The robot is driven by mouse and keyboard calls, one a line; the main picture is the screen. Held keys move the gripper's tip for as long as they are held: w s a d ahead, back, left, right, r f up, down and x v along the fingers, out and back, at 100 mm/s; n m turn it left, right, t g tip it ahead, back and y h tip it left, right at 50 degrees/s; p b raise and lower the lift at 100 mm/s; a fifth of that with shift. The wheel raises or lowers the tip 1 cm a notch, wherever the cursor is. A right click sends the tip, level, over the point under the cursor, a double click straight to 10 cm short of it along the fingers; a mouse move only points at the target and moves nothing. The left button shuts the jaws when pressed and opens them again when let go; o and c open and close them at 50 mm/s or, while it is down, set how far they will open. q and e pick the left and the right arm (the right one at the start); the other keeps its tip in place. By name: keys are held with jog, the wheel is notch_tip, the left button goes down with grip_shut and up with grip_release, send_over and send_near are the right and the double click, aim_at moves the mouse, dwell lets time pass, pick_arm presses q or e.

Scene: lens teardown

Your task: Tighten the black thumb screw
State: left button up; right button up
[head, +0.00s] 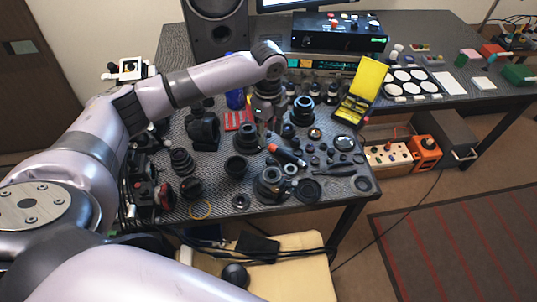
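My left arm reaches in from the left over the table, and its gripper (268,122) points down among the lens parts near the middle. The fingertips are small and dark against dark parts, so I cannot tell whether they are open or hold anything. I cannot single out the black thumb screw; several small black parts (314,160) lie to the right of the gripper. A black lens barrel (302,111) stands just right of the gripper. A lens body (271,184) with a ring sits nearer the front edge. My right gripper is not in view.
The dark table (220,208) is crowded. An orange-and-black screwdriver (287,155) lies in front of the gripper. A yellow open case (362,90) stands to the right, a speaker (216,28) behind. A black camera body (203,130) is left.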

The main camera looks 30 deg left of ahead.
aim_at(268, 159)
pick_arm(q)
notch_tip(268, 159, down, 12)
jog(key=shift+r+p, duration=0.25)
jog(key=shift+p, duration=0.35)
jog(key=shift+c, duration=0.4)
grip_shut()
